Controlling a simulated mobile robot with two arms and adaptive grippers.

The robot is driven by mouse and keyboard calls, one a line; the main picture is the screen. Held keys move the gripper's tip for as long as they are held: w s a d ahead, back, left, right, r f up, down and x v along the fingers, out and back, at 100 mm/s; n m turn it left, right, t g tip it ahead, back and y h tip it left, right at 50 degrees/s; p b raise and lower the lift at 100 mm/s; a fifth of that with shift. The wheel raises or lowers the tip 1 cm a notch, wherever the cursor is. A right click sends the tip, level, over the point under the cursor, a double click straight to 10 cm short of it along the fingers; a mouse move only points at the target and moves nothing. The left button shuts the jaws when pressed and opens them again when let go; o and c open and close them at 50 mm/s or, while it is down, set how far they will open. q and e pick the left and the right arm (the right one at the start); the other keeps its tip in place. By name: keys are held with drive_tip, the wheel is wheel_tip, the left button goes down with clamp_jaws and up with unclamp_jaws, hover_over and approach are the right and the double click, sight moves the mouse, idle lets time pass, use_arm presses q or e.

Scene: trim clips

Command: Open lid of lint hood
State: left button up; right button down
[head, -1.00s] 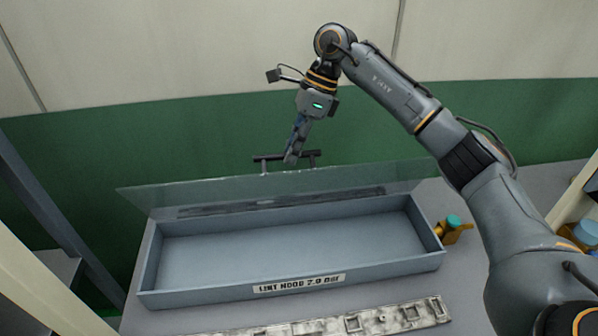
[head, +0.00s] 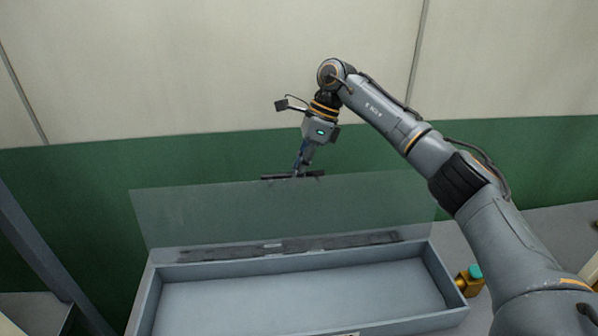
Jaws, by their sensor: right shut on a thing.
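The lint hood (head: 300,304) is a long, shallow grey-blue box on the table, and its inside looks empty. Its clear lid (head: 210,218) stands steeply raised along the far edge of the box. A dark bar handle (head: 268,178) sits at the lid's top edge. My right gripper (head: 298,174) is shut on this handle, reaching it from above. The fingertips are small and partly merge with the dark handle. My left gripper is not in the view.
A grey post (head: 45,255) rises at the left. A green and cream wall (head: 215,80) is behind the lid. Bare table (head: 455,240) shows right of the box.

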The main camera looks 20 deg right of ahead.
drive_tip(key=shift+s+f, duration=0.15)
drive_tip(key=shift+f, duration=0.35)
drive_tip(key=c, duration=1.3)
unclamp_jaws()
drive_tip(key=shift+c, duration=0.2)
drive_tip(key=v, duration=1.2)
drive_tip(key=shift+w+r, duration=0.25)
drive_tip(key=shift+w, duration=0.05)
drive_tip(key=shift+a, duration=0.15)
